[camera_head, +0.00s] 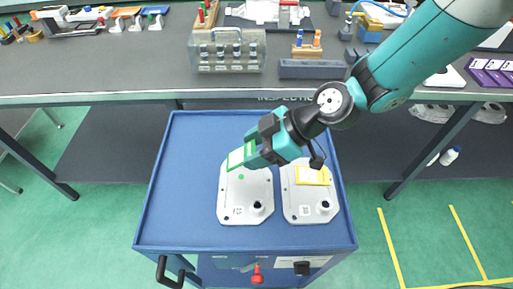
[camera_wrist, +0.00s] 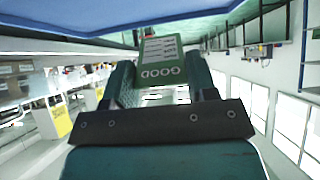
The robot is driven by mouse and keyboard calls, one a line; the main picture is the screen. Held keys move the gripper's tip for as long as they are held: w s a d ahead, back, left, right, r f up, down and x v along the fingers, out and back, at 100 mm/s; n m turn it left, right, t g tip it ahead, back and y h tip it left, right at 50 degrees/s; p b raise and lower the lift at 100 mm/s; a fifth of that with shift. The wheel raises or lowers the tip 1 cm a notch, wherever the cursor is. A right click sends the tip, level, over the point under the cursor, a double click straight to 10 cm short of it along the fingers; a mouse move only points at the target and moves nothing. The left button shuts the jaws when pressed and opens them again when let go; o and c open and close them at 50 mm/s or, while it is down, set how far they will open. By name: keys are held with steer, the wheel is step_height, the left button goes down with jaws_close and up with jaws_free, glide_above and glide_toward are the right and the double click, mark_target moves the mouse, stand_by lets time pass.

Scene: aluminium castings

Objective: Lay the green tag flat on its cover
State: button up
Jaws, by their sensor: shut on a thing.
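The green tag (camera_head: 236,157) has a white panel, and my gripper (camera_head: 254,151) is shut on it. In the wrist view the tag (camera_wrist: 163,58) sits between the two fingers (camera_wrist: 161,82) and shows the word GOOD. In the head view the tag is over the upper left edge of the left cover (camera_head: 236,207), tilted; its height above the cover is hard to tell. That cover is a pale plate with a small green dot and a dark-topped knob. My gripper hides part of its upper end.
The right cover (camera_head: 296,207) lies beside it with a yellow tag (camera_head: 313,175) on it. Both are on a blue cart top (camera_head: 185,190), clear at the left. Behind is a grey bench (camera_head: 120,75) with a clear case (camera_head: 227,50) and a grey block (camera_head: 312,69).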

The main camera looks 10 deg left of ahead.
steer(key=shift+f+b, duration=1.9)
steer(key=shift+f, duration=1)
steer(key=o, duration=1)
steer(key=shift+d+r, duration=0.1)
steer(key=b+v, duration=0.1)
steer(key=v, duration=1.6)
steer(key=shift+d+r, duration=0.1)
steer(key=shift+r, duration=0.05)
